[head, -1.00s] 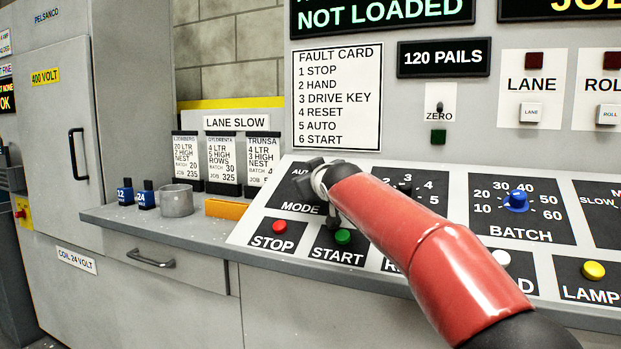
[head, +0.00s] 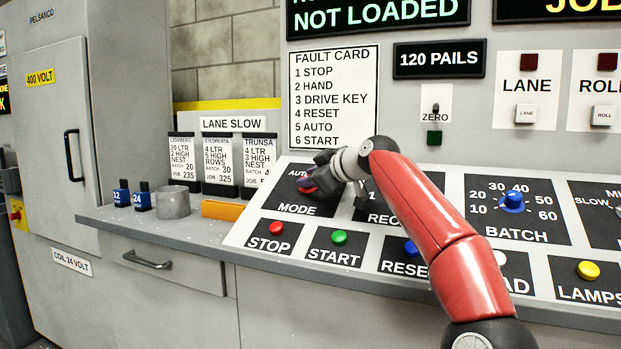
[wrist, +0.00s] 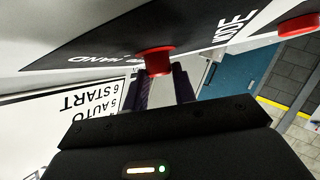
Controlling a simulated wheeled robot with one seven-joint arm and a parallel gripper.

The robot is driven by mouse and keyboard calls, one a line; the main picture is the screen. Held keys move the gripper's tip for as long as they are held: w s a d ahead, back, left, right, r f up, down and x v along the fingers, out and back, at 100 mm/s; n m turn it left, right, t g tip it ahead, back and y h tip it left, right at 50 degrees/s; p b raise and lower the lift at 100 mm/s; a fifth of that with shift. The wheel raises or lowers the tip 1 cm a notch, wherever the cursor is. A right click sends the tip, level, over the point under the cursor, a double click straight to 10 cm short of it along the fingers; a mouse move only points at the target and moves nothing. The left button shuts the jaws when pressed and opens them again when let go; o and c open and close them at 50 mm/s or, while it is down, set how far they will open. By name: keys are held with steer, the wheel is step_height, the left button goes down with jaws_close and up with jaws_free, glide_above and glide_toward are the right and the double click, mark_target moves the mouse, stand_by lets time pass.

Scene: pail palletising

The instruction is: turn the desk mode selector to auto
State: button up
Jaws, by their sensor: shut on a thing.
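The mode selector is a red knob (head: 308,189) on the black MODE panel (head: 291,208) at the left of the sloped desk. It also shows in the wrist view as a red knob (wrist: 158,60) with a round base. My gripper (head: 312,182) reaches it from the right. In the wrist view its two dark fingers (wrist: 165,84) are closed on the knob's sides. "AUTO" shows at the panel's upper left, partly readable. In the wrist view "HAND" and "MODE" lettering lies beside the knob. The knob's pointer direction cannot be made out.
The red STOP button (head: 276,228), green START button (head: 339,237) and blue RESET button (head: 411,247) sit just below. The blue BATCH knob (head: 512,201) is to the right. A grey cup (head: 173,203) and an orange block (head: 221,209) stand left of the panel.

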steer(key=shift+w+f+n+g, duration=0.1)
steer(key=shift+n+g, duration=0.3)
stand_by(0.3)
steer(key=o, duration=1)
steer(key=b+v, duration=0.2)
steer(key=v, duration=0.6)
steer(key=shift+f, duration=0.1)
steer(key=shift+d, duration=0.1)
